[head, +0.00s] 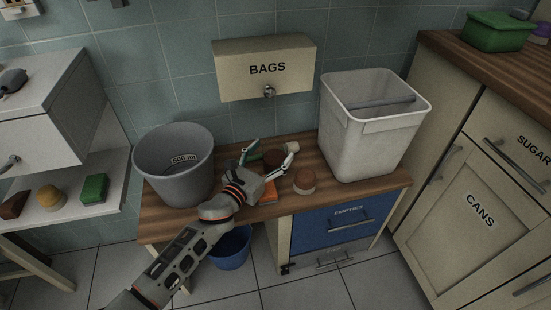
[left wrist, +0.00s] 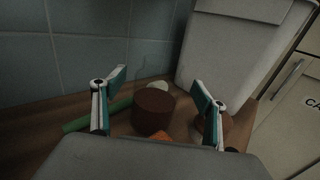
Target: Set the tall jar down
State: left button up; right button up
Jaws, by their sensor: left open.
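A brown round jar (head: 273,158), which looks like the tall jar, stands upright on the wooden counter (head: 165,222). In the left wrist view the brown jar (left wrist: 153,112) shows between the spread fingers, with visible gaps on both sides. My left gripper (head: 275,148) is open around or above it; the exact height is hard to tell. It also shows open in the left wrist view (left wrist: 160,80). A shorter reddish-brown jar (head: 305,181) stands to the right, outside the fingers. My right gripper is not in view.
A grey bucket (head: 172,180) stands left and a white bin (head: 368,140) right on the counter. A green cylinder (left wrist: 105,113), a white item (head: 291,147) and an orange item (head: 268,193) lie close to the gripper. A BAGS box (head: 265,80) hangs on the wall behind.

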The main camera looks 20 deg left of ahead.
pick_arm(q)
jog(key=shift+w+d+f, duration=0.1)
jog(key=shift+w+f, duration=0.2)
jog(key=shift+w, duration=0.35)
jog(key=shift+w+d+r, duration=0.1)
jog(key=shift+w+r, duration=0.1)
jog(key=shift+w, duration=0.4)
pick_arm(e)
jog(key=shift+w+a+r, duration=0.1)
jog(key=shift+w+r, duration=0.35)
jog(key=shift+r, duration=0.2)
pick_arm(q)
jog(key=shift+c, duration=0.3)
jog(key=shift+r, duration=0.1)
jog(key=c, duration=1.6)
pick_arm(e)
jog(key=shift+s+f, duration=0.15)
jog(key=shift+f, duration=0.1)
pick_arm(q)
jog(key=shift+r, duration=0.1)
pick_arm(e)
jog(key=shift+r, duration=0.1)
